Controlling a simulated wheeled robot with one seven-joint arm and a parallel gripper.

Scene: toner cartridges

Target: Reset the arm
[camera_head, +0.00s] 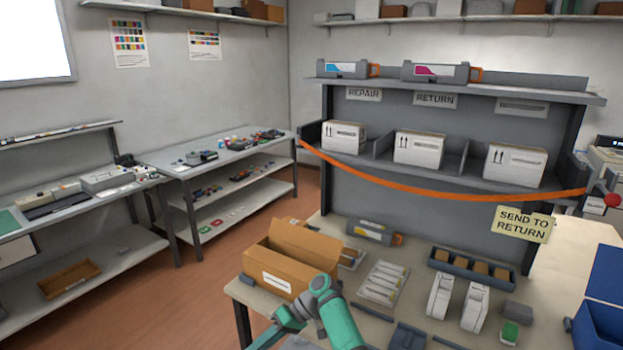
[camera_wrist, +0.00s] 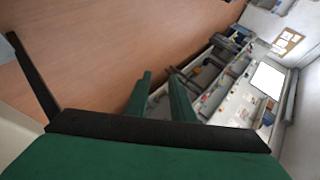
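My teal-green arm (camera_head: 340,322) reaches up from the bottom of the head view, bends in front of the workbench and runs down to the left out of frame. The gripper end does not show clearly there. In the wrist view my gripper (camera_wrist: 161,84) has two green fingers standing apart, with nothing between them. Beyond the fingers are the wooden floor (camera_wrist: 85,45) and the side benches, seen tilted.
An open cardboard box (camera_head: 290,255) stands on the workbench close behind my arm. Several cartridges and trays lie to its right. An orange strap (camera_head: 430,194) hangs across the shelf of white boxes. Brown floor (camera_head: 215,290) is clear left of the workbench.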

